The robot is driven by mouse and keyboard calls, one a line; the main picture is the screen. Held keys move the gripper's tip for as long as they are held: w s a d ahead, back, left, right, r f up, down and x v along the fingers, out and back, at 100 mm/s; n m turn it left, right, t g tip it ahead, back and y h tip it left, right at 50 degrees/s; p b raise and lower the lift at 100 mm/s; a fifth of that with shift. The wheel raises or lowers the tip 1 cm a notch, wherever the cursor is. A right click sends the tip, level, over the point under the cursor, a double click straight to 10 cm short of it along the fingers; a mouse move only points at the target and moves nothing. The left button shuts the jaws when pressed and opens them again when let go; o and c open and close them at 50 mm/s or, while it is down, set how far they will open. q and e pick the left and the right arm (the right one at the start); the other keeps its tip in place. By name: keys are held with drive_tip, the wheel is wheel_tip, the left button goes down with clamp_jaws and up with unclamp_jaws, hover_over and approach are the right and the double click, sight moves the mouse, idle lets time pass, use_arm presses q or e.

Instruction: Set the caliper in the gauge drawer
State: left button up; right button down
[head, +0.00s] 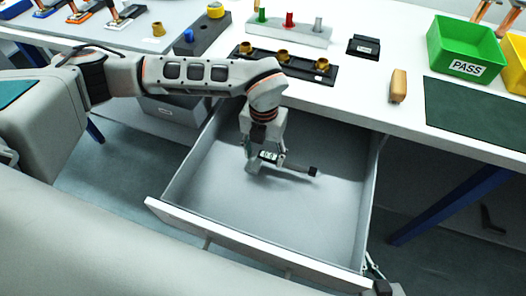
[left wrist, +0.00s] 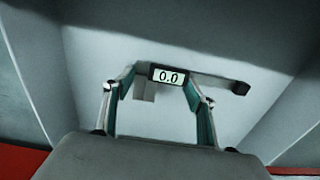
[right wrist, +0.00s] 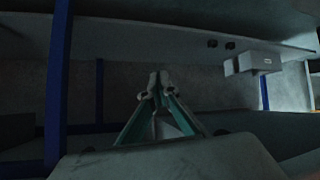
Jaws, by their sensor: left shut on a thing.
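The gauge drawer (head: 215,205) is pulled open below the bench, and its grey floor is otherwise bare. My left gripper (head: 266,152) points down inside the drawer's outline, shut on the caliper (head: 297,168). In the left wrist view the caliper's display (left wrist: 168,76) reads 0.0 between the fingers. I cannot tell whether the caliper touches the drawer floor. My right gripper (right wrist: 157,84) shows in the right wrist view with its fingertips together and nothing visible between them.
On the bench are a black block with brass pieces (head: 283,62), a small black box (head: 363,46), a wooden piece (head: 398,85), a dark green mat (head: 475,110) and a green PASS bin (head: 463,50). A blue leg (head: 440,205) stands right of the drawer.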

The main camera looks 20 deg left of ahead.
use_arm(q)
drive_tip(key=shift+f, duration=0.45)
drive_tip(key=shift+s+f, duration=0.1)
drive_tip(key=shift+f, duration=0.2)
drive_tip(key=o, duration=1.3)
drive_tip(key=shift+f, duration=0.1)
use_arm(e)
drive_tip(key=shift+w+a+r, duration=0.15)
use_arm(q)
drive_tip(key=shift+s, duration=0.1)
use_arm(e)
drive_tip(key=shift+w, duration=0.15)
